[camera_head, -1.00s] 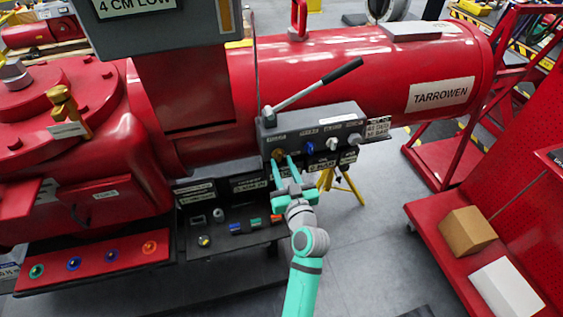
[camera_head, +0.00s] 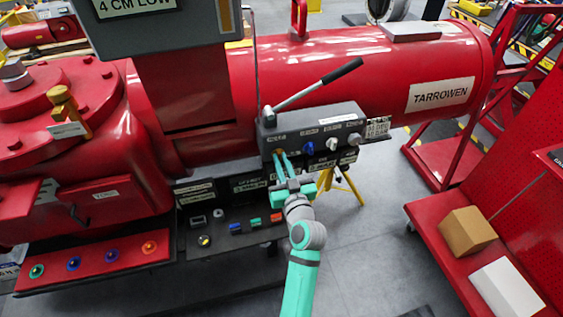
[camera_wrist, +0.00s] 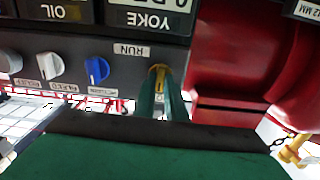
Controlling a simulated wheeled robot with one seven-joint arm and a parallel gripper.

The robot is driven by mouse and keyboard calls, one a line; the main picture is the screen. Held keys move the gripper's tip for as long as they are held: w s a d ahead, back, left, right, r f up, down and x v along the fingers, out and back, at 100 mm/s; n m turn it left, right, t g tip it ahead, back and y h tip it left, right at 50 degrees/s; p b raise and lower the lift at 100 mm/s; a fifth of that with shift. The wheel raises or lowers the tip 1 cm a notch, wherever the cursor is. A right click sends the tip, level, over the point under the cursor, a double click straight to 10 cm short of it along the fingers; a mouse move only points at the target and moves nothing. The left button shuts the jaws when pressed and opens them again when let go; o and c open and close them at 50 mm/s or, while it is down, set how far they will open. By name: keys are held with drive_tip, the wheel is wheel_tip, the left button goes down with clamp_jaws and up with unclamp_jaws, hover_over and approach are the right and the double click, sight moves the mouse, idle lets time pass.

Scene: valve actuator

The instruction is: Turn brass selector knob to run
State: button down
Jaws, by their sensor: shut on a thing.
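The brass selector knob (camera_head: 279,152) is at the left end of the grey control box (camera_head: 315,125) under the red cylinder. In the wrist view the brass knob (camera_wrist: 159,72) shows between my two green fingers, partly hidden by them. A RUN label (camera_wrist: 131,50) sits beside it, up and to the left in that view. My gripper (camera_head: 281,157) reaches up to the box from below and is shut on the knob; it also shows in the wrist view (camera_wrist: 161,85). The knob's exact pointing direction is hard to make out.
A blue knob (camera_wrist: 97,70) and a white knob (camera_wrist: 50,66) sit in the same row. A black-handled lever (camera_head: 318,88) rises above the box. A lower panel (camera_head: 232,236) with small buttons is below left. Grey floor is open to the right of my arm.

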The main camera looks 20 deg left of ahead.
drive_tip(key=m, duration=0.8)
drive_tip(key=shift+m, duration=0.3)
drive_tip(key=m, duration=0.4)
drive_tip(key=shift+d, duration=0.1)
drive_tip(key=shift+f+m, duration=0.1)
drive_tip(key=shift+m, duration=2.1)
drive_tip(key=c, duration=1.8)
unclamp_jaws()
